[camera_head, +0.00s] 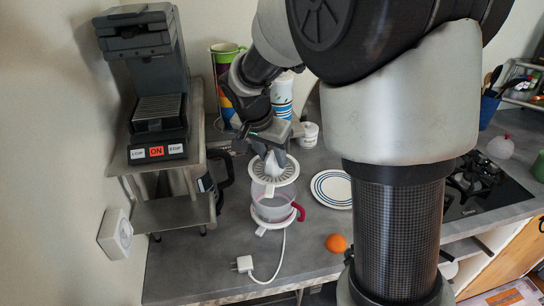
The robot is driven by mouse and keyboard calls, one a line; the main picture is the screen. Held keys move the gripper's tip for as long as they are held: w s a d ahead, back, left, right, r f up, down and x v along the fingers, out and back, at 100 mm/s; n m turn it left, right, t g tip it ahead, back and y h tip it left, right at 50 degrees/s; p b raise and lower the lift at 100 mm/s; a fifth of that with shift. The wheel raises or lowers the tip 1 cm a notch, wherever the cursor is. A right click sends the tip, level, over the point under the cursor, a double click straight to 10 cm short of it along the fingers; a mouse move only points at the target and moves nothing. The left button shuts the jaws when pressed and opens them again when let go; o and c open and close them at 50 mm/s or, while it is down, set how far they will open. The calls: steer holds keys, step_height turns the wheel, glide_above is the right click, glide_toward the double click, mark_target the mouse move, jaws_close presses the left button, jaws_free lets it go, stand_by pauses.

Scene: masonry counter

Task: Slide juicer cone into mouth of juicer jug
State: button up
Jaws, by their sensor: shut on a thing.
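The juicer cone (276,174), a white ribbed disc with a pale reamer in the middle, is gripped from above by my gripper (273,160). My gripper is shut on the cone's peak. The juicer jug (270,206) is clear with a red handle (299,211) on its right and stands on a white base on the counter. The cone is right over the jug and overlaps its mouth in this view. The cone hides most of the jug's rim, so I cannot tell whether they touch.
A white power plug (243,264) and its cord lie in front of the jug. An orange (336,243) and a striped plate (332,189) are to the right. A coffee machine (157,110) on a shelf stands left. Cups stand behind my gripper.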

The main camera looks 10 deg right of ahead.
mark_target(269, 168)
steer(key=shift+f, duration=0.1)
step_height(269, 168, down, 6)
steer(key=b, duration=0.5)
steer(key=shift+r+b, duration=0.2)
steer(key=shift+b, duration=0.2)
steer(key=shift+b, duration=0.75)
stand_by(1.3)
steer(key=shift+f, duration=0.15)
steer(key=shift+f+b, duration=0.35)
steer(key=shift+b, duration=0.15)
steer(key=shift+f+b, duration=0.6)
steer(key=shift+r, duration=0.25)
